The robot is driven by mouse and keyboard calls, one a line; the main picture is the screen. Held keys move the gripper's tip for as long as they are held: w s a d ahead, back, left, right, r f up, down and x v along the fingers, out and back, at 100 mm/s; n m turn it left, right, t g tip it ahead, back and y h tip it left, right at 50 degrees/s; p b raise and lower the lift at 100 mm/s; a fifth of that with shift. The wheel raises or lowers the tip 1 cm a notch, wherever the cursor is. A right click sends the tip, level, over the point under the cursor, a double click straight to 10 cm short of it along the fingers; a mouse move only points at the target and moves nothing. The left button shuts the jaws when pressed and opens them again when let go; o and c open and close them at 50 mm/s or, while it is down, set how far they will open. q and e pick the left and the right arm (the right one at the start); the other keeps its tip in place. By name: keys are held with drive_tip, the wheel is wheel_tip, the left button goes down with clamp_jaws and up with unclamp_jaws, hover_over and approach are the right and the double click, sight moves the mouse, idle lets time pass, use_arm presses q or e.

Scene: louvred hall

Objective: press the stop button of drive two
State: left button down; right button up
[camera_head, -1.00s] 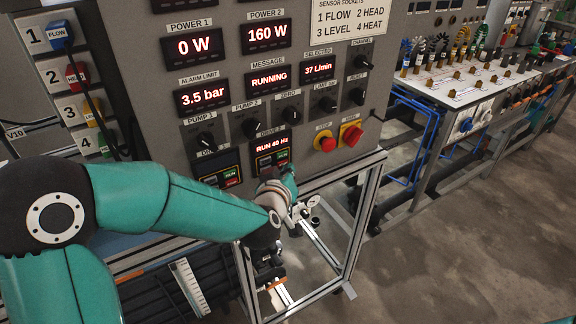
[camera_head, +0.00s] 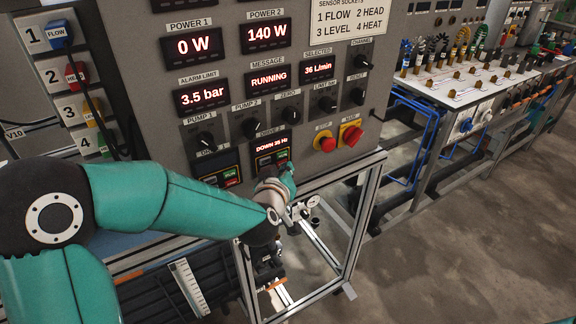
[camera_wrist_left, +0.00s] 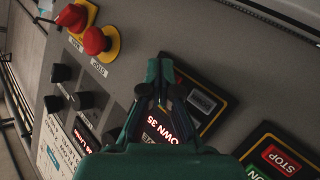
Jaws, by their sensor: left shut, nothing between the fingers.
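The drive two panel (camera_head: 272,146) is on the grey console in the head view, its red-lettered display reading DOWN 35 Hz. In the left wrist view the drive two display (camera_wrist_left: 168,130) lies partly behind my fingers. My left gripper (camera_head: 287,170) is shut and empty at the drive two panel; its closed fingers (camera_wrist_left: 163,66) also show in the left wrist view. The drive two stop button cannot be made out, and contact by the fingertips cannot be told. The drive one panel (camera_head: 218,168) is beside it; its red STOP button (camera_wrist_left: 281,159) shows in the left wrist view.
A red mushroom stop button (camera_head: 325,144) and a red rotary main switch (camera_head: 351,135) sit to the right of drive two. Several black knobs (camera_head: 291,116) are above. A metal frame (camera_head: 345,245) stands below, with open floor to the right.

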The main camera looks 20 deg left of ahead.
use_arm(q)
drive_tip(key=shift+s+d, duration=0.45)
drive_tip(key=shift+d, duration=0.1)
drive_tip(key=shift+s+d, duration=0.8)
drive_tip(key=shift+d, duration=0.2)
drive_tip(key=shift+s+d, duration=0.75)
drive_tip(key=shift+d, duration=0.25)
drive_tip(key=shift+a, duration=0.1)
drive_tip(key=s+a+f+m+g, duration=0.1)
drive_tip(key=s+a+f+g, duration=0.1)
drive_tip(key=f, duration=0.7)
drive_tip(key=s+a+f+g+h, duration=0.1)
drive_tip(key=s+f+g, duration=0.15)
drive_tip(key=f, duration=0.65)
drive_tip(key=s+a+f+m+g, duration=0.1)
drive_tip(key=s+a+f+g, duration=0.15)
drive_tip(key=f, duration=0.65)
drive_tip(key=s+d+f+m+g+h, duration=0.1)
drive_tip(key=s+d+f+g+h, duration=0.1)
drive_tip(key=s+d+f, duration=0.3)
drive_tip(key=s+d+f+m+g+h, duration=0.2)
drive_tip(key=s+d+f+g+h, duration=0.1)
drive_tip(key=s, duration=0.9)
drive_tip(key=shift+s+d+f+g, duration=0.4)
drive_tip(key=shift+d+f+g, duration=0.5)
drive_tip(key=shift+d, duration=0.05)
